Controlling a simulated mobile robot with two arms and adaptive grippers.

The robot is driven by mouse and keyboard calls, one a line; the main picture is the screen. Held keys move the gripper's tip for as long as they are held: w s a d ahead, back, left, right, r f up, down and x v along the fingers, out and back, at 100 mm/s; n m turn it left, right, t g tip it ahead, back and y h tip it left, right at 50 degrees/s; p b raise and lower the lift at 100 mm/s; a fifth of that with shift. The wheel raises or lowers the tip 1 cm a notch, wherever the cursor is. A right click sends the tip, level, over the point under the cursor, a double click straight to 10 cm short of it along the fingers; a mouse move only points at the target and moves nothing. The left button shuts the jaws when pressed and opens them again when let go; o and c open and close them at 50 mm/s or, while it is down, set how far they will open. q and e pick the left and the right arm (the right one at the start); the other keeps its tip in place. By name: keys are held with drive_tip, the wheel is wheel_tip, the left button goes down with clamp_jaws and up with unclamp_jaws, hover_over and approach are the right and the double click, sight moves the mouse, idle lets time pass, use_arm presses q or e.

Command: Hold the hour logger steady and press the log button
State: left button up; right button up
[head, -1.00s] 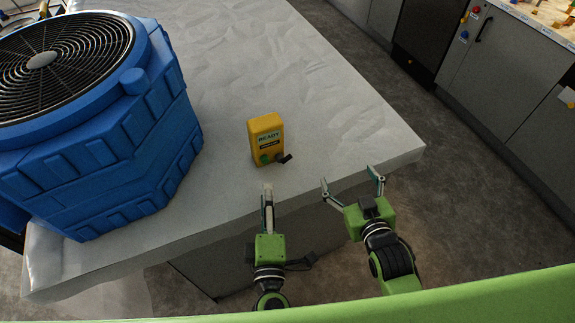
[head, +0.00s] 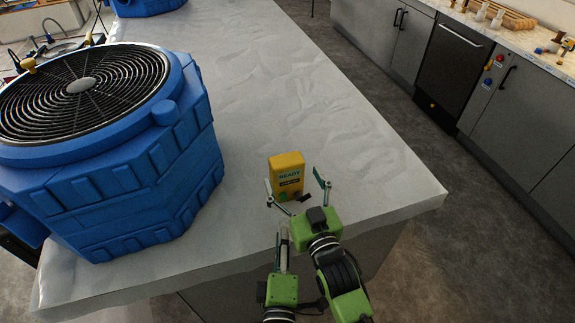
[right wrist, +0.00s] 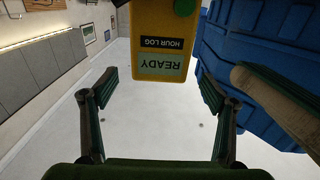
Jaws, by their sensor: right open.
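The yellow hour logger (head: 286,168) stands upright near the table's front edge, its READY display facing me. It shows upside down in the right wrist view (right wrist: 145,70), where its HOUR LOG label and green button (right wrist: 185,7) are visible. In the head view the green button (head: 284,196) is low on its front, beside a small dark part. My right gripper (head: 294,180) is open, its fingers spread on either side of the logger with gaps. My left gripper (head: 282,232) is lower, in front of the table edge; its fingers are seen edge-on, so its opening is unclear.
A large blue fan unit (head: 120,185) stands on the table to the left of the logger. The grey-white tabletop (head: 345,140) is clear behind and right of the logger. Grey cabinets (head: 515,125) line the far right beyond the floor.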

sight(290, 172)
drive_tip(key=x, duration=0.6)
drive_tip(key=c, duration=1.4)
use_arm(q)
clamp_jaws()
